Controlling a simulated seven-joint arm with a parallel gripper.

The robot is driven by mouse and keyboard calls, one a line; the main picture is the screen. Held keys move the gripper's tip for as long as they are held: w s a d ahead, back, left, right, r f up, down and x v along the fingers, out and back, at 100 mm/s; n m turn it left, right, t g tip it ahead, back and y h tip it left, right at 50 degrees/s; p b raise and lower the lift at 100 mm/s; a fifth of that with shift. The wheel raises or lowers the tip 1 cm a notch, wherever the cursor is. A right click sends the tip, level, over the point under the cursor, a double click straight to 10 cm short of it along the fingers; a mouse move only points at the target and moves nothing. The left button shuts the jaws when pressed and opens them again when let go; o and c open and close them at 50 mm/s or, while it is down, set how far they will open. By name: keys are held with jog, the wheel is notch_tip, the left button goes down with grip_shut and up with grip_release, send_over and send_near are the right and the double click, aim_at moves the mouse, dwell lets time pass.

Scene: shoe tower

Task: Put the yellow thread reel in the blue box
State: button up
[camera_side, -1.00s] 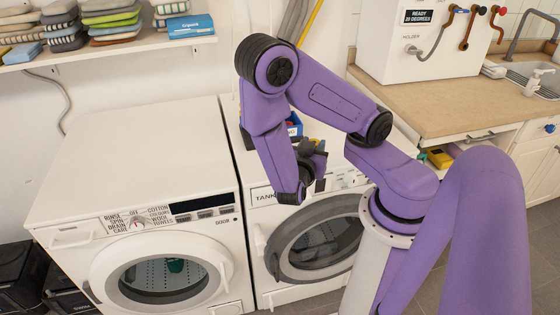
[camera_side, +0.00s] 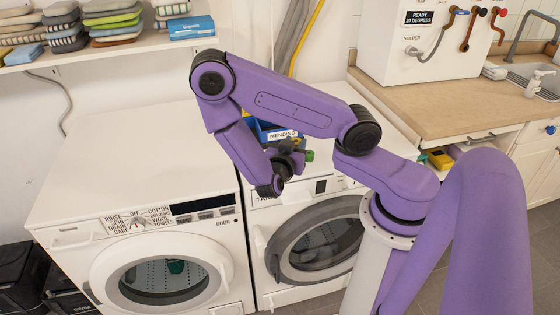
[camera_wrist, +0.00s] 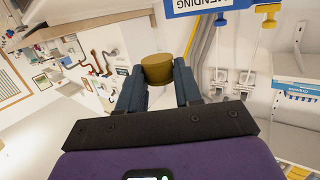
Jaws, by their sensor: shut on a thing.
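My gripper (camera_wrist: 158,84) is shut on the yellow thread reel (camera_wrist: 157,67), which shows brownish yellow between the fingertips in the wrist view. In the side view my gripper (camera_side: 296,152) is over the front part of the right washing machine, and I cannot make out the reel clearly there. The blue box (camera_side: 262,128), with a white MENDING label, stands on that machine behind my gripper, partly hidden by my arm. Its blue label edge (camera_wrist: 215,11) shows at the top right of the wrist view, apart from the reel.
A small green thing (camera_side: 309,156) shows beside my gripper. The left washing machine's top (camera_side: 135,155) is clear. A shelf (camera_side: 110,53) with folded cloths is at the back left. A counter (camera_side: 440,92) with a tap panel and sink is on the right.

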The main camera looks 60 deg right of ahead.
jog(key=shift+w+d+f, duration=0.25)
jog(key=shift+w+f, duration=0.2)
jog(key=shift+w, duration=0.15)
jog(key=w+f, duration=0.1)
jog(key=f, duration=0.1)
jog(key=w+d+f, duration=0.1)
jog(key=w+f, duration=0.1)
jog(key=shift+w+d+f, duration=0.2)
jog(key=shift+w+f, duration=0.1)
jog(key=f, duration=0.2)
jog(key=shift+w+d+f, duration=0.15)
jog(key=shift+w+f, duration=0.2)
jog(key=shift+w, duration=0.05)
jog(key=shift+f, duration=0.5)
jog(key=o, duration=1)
jog(key=shift+f, duration=0.15)
